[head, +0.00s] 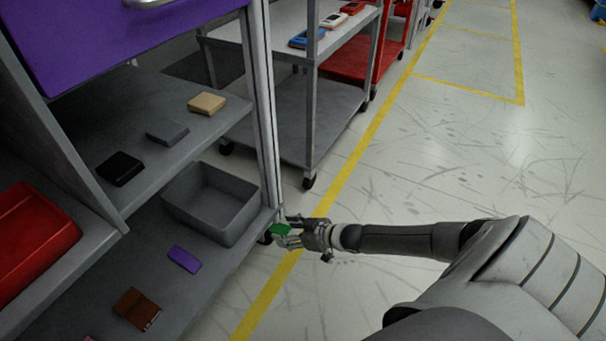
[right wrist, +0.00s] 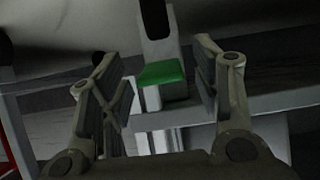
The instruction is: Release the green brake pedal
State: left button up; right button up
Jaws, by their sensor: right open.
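The green brake pedal (head: 281,229) sits low at the front corner post of the grey shelf unit, just above a caster. In the right wrist view the pedal (right wrist: 163,73) shows as a flat green plate on a light grey mount, with a dark upright piece behind it. My right gripper (head: 291,232) reaches in from the right and is at the pedal. In the right wrist view its two fingers (right wrist: 162,88) are spread, one on each side of the pedal, with a gap on both sides. My left gripper is not in view.
A grey bin (head: 211,203) stands on the lower shelf beside the post. A purple block (head: 184,259) and a brown block (head: 136,309) lie on that shelf. A grey cart (head: 290,115) stands behind. The floor (head: 440,160) to the right is clear.

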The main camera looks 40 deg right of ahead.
jog(key=v, duration=1.1)
jog(key=shift+r, duration=0.1)
jog(key=shift+s+d, duration=0.1)
jog(key=shift+s, duration=0.05)
dwell(0.3)
